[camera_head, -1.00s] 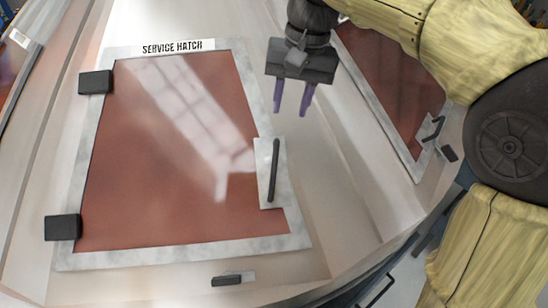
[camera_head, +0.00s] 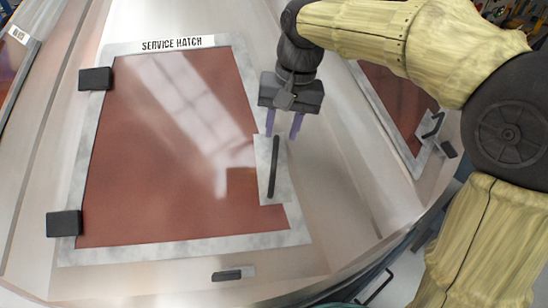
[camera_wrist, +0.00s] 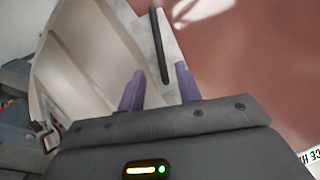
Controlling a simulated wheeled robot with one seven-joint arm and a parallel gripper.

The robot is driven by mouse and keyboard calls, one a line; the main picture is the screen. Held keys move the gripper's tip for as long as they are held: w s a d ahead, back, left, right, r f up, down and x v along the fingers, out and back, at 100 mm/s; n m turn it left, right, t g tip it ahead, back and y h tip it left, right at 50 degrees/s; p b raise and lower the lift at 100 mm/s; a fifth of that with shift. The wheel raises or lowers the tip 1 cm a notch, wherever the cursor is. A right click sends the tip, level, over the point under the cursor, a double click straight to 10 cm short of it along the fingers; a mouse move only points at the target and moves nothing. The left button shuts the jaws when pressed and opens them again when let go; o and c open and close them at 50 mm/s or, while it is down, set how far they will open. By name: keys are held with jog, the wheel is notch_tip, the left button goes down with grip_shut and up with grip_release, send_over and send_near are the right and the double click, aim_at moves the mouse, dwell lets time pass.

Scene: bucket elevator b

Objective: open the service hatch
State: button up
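The service hatch (camera_head: 165,150) is a reddish-brown panel in a pale frame, labelled "SERVICE HATCH" (camera_head: 172,44), and it looks closed. Two black hinges (camera_head: 95,79) sit on its left edge. A black bar handle (camera_head: 273,166) on a pale plate (camera_head: 265,190) is at its right edge. My gripper (camera_head: 283,124) is open and empty, just above the top of the handle in the head view. In the wrist view the two purple fingers (camera_wrist: 160,90) are apart, and the handle (camera_wrist: 160,45) lies beyond their tips, apart from them.
A second reddish panel (camera_head: 400,105) with its own handle (camera_head: 433,125) is to the right, partly behind my arm. A small black latch-like piece (camera_head: 228,274) sits below the hatch. The pale surface (camera_head: 335,190) right of the handle is clear.

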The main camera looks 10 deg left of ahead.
aim_at(275, 158)
jog(key=f, duration=0.3)
jog(key=a+f, duration=0.1)
jog(key=f, duration=0.2)
jog(key=f+p, duration=0.1)
jog(key=f, duration=0.2)
jog(key=shift+s+a+f, duration=0.2)
jog(key=shift+a+f, duration=0.1)
jog(key=shift+f, duration=0.05)
grip_shut()
